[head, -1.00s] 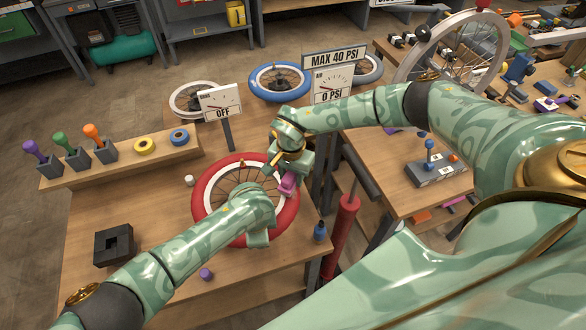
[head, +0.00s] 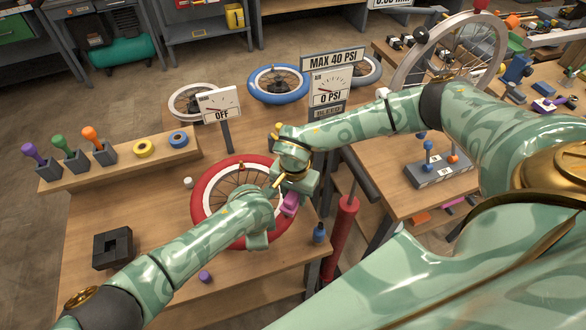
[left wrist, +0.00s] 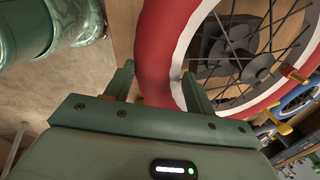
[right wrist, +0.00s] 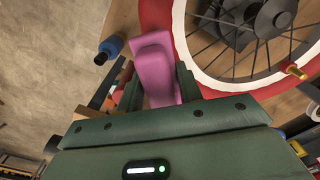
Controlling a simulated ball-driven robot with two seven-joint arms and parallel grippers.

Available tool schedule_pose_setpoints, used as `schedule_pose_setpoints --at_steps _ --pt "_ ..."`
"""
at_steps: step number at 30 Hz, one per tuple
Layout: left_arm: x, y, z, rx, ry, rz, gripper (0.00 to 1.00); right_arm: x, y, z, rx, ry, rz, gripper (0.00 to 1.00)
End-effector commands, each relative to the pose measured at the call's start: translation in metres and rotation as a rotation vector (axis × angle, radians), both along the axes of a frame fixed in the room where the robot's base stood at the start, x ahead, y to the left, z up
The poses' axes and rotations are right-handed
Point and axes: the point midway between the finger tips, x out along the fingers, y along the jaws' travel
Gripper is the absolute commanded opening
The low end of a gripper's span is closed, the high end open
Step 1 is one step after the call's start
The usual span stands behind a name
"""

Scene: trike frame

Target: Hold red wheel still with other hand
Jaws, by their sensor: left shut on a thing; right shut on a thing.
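The red wheel (head: 199,200), a red tyre on a pale rim with spokes, lies flat on the near workbench. My left gripper (head: 258,240) is shut on its near edge; in the left wrist view its fingers (left wrist: 158,82) stand on either side of the red tyre (left wrist: 155,45). My right gripper (head: 300,186) is at the wheel's right edge, shut on a pink tool (head: 289,204). In the right wrist view the pink tool (right wrist: 155,72) sits between the fingers, beside the tyre. Whether it touches the tyre I cannot tell. My arms hide parts of the wheel.
A dial sign reading OFF (head: 220,104) and a gauge reading 0 PSI (head: 330,90) stand behind the wheel. A blue bottle (head: 319,233), a purple cap (head: 205,277) and a black block (head: 113,248) are on the bench. A red pump (head: 341,235) stands at right.

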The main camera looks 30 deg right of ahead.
Motion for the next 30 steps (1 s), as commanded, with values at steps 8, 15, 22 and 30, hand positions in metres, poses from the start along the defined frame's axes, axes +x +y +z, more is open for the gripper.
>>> schedule_pose_setpoints --at_steps 8,15,22,30 --pt "-0.001 0.006 -0.007 0.012 0.007 0.005 0.0 0.001 0.0 0.036 0.001 -0.003 0.0 0.14" --pt "-0.001 0.006 -0.007 0.012 0.007 0.005 0.0 0.0 0.0 0.057 0.001 -0.002 -0.001 0.14" --pt "-0.001 0.006 -0.007 0.012 0.007 0.005 0.0 0.0 0.0 0.074 0.001 -0.002 0.0 0.14" --pt "-0.001 0.006 -0.006 0.012 0.007 0.005 0.0 0.0 0.0 0.077 0.001 -0.001 0.0 0.14"
